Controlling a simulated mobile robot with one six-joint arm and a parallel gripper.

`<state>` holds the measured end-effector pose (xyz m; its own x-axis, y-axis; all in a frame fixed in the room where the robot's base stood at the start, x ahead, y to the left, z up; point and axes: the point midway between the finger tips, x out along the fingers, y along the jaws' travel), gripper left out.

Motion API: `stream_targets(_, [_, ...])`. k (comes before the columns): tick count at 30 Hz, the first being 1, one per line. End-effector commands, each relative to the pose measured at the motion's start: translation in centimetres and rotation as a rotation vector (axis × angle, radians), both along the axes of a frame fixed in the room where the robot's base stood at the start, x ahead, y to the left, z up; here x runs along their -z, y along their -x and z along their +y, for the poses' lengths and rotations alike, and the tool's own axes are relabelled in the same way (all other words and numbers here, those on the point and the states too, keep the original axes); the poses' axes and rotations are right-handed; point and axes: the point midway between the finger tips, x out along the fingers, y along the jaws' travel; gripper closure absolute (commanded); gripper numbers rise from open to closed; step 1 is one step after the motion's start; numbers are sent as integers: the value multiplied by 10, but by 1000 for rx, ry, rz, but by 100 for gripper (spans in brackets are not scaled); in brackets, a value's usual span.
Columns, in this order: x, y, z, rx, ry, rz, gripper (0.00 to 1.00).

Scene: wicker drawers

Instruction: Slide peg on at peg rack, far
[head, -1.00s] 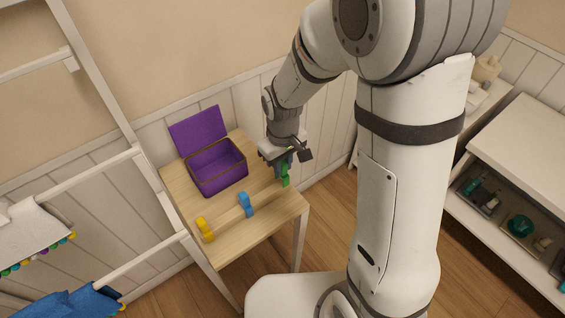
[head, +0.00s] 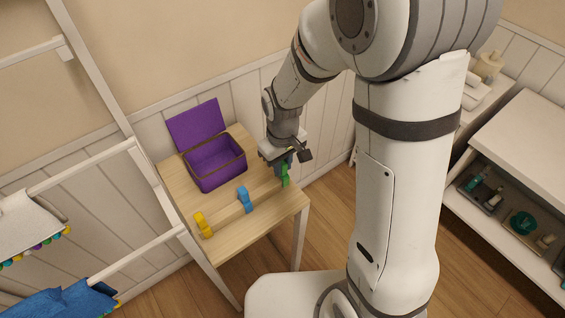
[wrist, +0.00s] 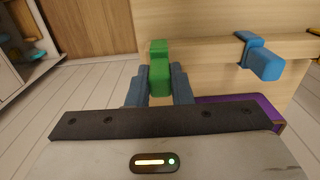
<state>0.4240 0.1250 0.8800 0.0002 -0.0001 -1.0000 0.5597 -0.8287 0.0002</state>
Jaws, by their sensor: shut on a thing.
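The green peg (wrist: 159,72) is between the two dark fingers of my gripper (wrist: 160,90) in the wrist view, and the fingers are shut on it. The peg also shows under my gripper in the head view (head: 286,175). It overlaps the left end of the wooden rail (wrist: 205,49) in the wrist view; whether it is seated on the rail cannot be told. A blue peg (head: 244,199) sits over the rail, and also shows in the wrist view (wrist: 259,57). A yellow peg (head: 203,225) stands farther left along the rail in the head view.
An open purple box (head: 216,165) stands on the small wooden table (head: 262,218) behind the rail. A white ladder-like rack (head: 137,168) with cloths stands at the left. A white shelf unit (head: 515,150) stands at the right.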

Motion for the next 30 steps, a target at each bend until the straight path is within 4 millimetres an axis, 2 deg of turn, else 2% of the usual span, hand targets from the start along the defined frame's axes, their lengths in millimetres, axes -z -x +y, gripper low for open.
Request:
stream_targets(16, [15,0,0,0,0,0,100])
stream_targets(17, [15,0,0,0,0,0,80])
stream_targets(18, [14,0,0,0,0,0,77])
stream_targets(26, [14,0,0,0,0,0,55])
stream_targets(30, [13,0,0,0,0,0,55])
